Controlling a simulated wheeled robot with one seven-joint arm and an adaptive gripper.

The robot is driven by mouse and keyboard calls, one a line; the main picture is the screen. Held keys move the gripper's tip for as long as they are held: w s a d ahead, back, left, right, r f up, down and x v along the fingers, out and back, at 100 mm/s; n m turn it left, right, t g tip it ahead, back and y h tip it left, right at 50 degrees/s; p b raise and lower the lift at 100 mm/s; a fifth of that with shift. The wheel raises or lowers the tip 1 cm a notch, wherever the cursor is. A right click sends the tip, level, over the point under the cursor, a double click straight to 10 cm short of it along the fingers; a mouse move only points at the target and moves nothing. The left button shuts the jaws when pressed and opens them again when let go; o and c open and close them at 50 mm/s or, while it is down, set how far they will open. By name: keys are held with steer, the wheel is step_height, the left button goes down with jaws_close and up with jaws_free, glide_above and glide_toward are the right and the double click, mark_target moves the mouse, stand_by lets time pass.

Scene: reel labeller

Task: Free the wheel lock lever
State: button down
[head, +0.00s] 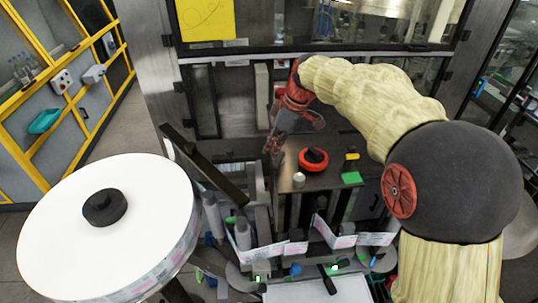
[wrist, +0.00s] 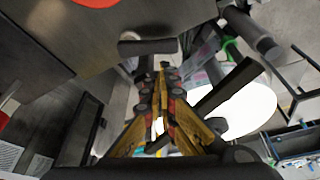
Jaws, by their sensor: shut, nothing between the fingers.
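A red wheel (head: 313,159) with a dark hub lies on the brown machine top (head: 325,180). A red edge (wrist: 95,2) shows at the top of the wrist view. I cannot tell for sure which part is the wheel lock lever.
A large white label reel (head: 60,215) fills the left front. A dark slanted bar (head: 205,165) stands between it and my gripper. Rollers and a label strip (head: 265,253) run below the machine top. A glazed cabinet (head: 330,50) closes off the back.

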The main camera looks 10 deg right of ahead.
steer(key=v, duration=0.8)
steer(key=shift+r, duration=0.2)
steer(key=shift+d, duration=0.1)
